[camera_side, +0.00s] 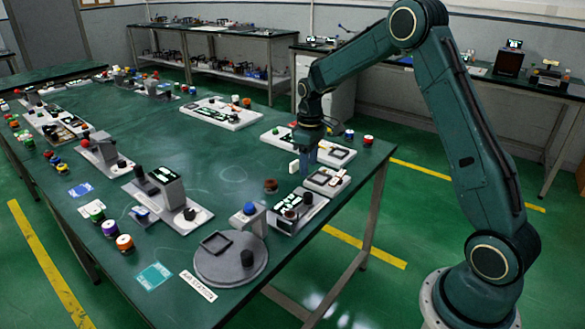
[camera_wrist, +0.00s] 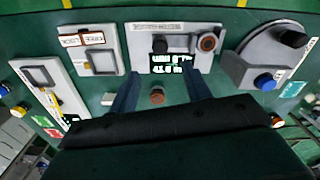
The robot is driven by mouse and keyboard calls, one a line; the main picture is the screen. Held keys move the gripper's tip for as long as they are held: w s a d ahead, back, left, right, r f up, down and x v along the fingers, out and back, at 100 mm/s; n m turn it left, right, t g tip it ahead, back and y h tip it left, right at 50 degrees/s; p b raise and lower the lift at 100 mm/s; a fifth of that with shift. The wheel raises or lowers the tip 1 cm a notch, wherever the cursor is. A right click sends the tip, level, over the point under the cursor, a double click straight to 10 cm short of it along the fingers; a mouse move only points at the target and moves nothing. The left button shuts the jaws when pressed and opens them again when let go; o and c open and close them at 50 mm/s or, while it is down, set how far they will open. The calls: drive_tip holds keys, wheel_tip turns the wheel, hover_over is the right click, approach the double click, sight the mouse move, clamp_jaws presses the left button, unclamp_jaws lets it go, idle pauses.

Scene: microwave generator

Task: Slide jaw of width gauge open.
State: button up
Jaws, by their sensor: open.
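A light grey panel (camera_wrist: 135,50) with a small lit display (camera_wrist: 171,63) and a black knob (camera_wrist: 158,45) lies ahead of my gripper (camera_wrist: 157,88) in the wrist view. The display text looks like a width reading, so this may be the width gauge, but I cannot be sure. The panel (camera_side: 283,226) also shows near the table's front edge in the side view. My gripper (camera_side: 304,169) is open and points down, with nothing held. I cannot tell which part is the jaw.
A brown button (camera_wrist: 157,96) stands on the table and shows between the fingers. A small white block (camera_wrist: 108,99) stands left of them. A panel with a square frame (camera_wrist: 95,60) and a round plate (camera_side: 230,270) flank the display panel.

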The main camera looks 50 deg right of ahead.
sight(308, 194)
wheel_tip(308, 194, down, 12)
idle(0.6)
clamp_jaws()
